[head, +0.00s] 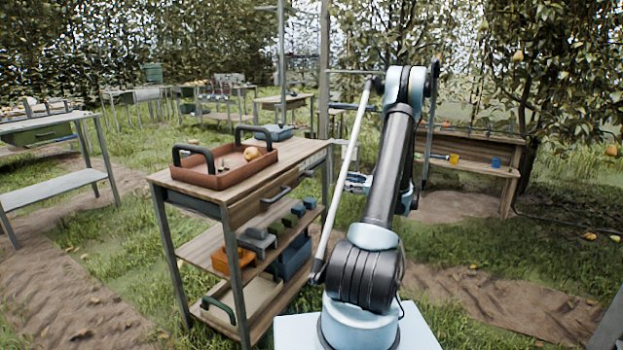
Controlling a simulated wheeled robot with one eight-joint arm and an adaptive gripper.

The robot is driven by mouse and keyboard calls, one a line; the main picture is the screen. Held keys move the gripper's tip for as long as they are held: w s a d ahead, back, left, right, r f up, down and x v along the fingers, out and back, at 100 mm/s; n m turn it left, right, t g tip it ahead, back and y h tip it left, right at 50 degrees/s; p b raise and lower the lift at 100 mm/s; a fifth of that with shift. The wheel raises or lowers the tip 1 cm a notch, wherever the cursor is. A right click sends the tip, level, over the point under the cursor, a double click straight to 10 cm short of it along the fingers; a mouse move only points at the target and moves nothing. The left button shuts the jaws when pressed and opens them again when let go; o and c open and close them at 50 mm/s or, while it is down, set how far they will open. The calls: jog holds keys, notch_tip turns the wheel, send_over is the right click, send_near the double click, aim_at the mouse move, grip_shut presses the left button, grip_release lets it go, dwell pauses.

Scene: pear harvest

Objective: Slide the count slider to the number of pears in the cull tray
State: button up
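A reddish-brown tray (213,181) with black handles stands on top of a wooden cart; it looks like the cull tray. At least one yellow-orange pear (251,153) lies at its far right end. Small dark bits lie on its floor, and the near wall and handle hide part of the inside. I cannot make out the count slider for sure; a small pale strip (314,160) shows on the cart's right end. My gripper (352,184) seems to be partly behind my arm, right of the cart, apart from the tray; its fingers are too unclear to read.
The cart (285,165) has a drawer and lower shelves with bins, including an orange one (233,259). A blue container (273,132) sits behind the tray. A wooden bench (470,150) with cups stands at right. A grey table (45,128) is at left. Grass lies between.

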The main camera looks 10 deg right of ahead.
aim_at(314, 175)
jog(key=x, duration=1.7)
jog(key=shift+w+f, duration=0.1)
jog(key=shift+f, duration=0.05)
jog(key=shift+w, duration=0.1)
grip_shut()
